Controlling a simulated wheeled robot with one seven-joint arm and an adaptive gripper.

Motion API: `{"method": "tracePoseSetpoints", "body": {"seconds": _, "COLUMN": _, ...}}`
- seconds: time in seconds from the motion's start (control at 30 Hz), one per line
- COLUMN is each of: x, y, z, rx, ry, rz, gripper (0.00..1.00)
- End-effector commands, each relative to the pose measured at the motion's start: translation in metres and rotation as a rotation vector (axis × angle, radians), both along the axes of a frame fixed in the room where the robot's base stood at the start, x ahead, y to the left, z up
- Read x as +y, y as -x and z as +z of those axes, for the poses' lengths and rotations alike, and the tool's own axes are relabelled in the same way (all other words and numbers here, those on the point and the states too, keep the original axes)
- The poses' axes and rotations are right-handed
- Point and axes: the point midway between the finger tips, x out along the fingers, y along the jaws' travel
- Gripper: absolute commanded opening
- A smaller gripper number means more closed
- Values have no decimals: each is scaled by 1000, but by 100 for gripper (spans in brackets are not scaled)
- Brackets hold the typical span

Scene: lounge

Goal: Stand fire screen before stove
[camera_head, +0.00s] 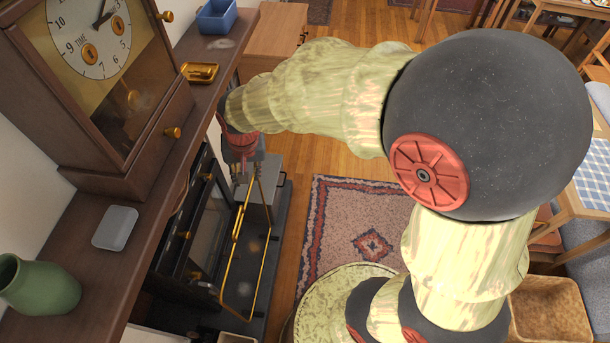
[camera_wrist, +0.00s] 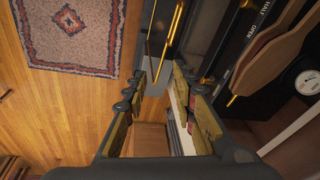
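The fire screen, a thin gold frame (camera_head: 226,262) with dark see-through panels, stands upright at the stove's front side, partly hidden behind my gripper. In the wrist view its gold bars (camera_wrist: 173,28) run toward the space between my fingertips. The black stove (camera_head: 208,222) has a glass door and brass knobs; its dark front also shows in the wrist view (camera_wrist: 215,45). My gripper (camera_head: 243,176) points down over the screen's far end. In the wrist view its fingers (camera_wrist: 160,78) are apart, and I see no clear contact with the screen.
A wooden mantel (camera_head: 155,205) runs beside the arm, bearing a clock (camera_head: 95,80), a green vase (camera_head: 38,287), a grey box (camera_head: 115,228), a brass tray (camera_head: 199,72) and a blue bin (camera_head: 216,17). A patterned rug (camera_head: 345,215) lies right of the dark hearth. Wooden floor beyond is partly clear.

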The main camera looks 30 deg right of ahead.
Motion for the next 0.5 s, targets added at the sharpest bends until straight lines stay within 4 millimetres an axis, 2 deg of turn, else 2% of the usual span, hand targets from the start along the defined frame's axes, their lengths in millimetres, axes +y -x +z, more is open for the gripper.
{"method": "tracePoseSetpoints", "body": {"seconds": 0.03, "x": -10, "y": 12, "z": 28, "rx": -38, "ry": 5, "rz": 26, "gripper": 27}}
{"method": "tracePoseSetpoints", "body": {"seconds": 0.2, "x": -38, "y": 64, "z": 93, "rx": -128, "ry": 43, "rz": 138, "gripper": 27}}
{"method": "tracePoseSetpoints", "body": {"seconds": 0.33, "x": -56, "y": 108, "z": 128, "rx": -194, "ry": 84, "rz": 217, "gripper": 27}}
{"method": "tracePoseSetpoints", "body": {"seconds": 0.5, "x": -69, "y": 155, "z": 149, "rx": -254, "ry": 134, "rz": 298, "gripper": 27}}
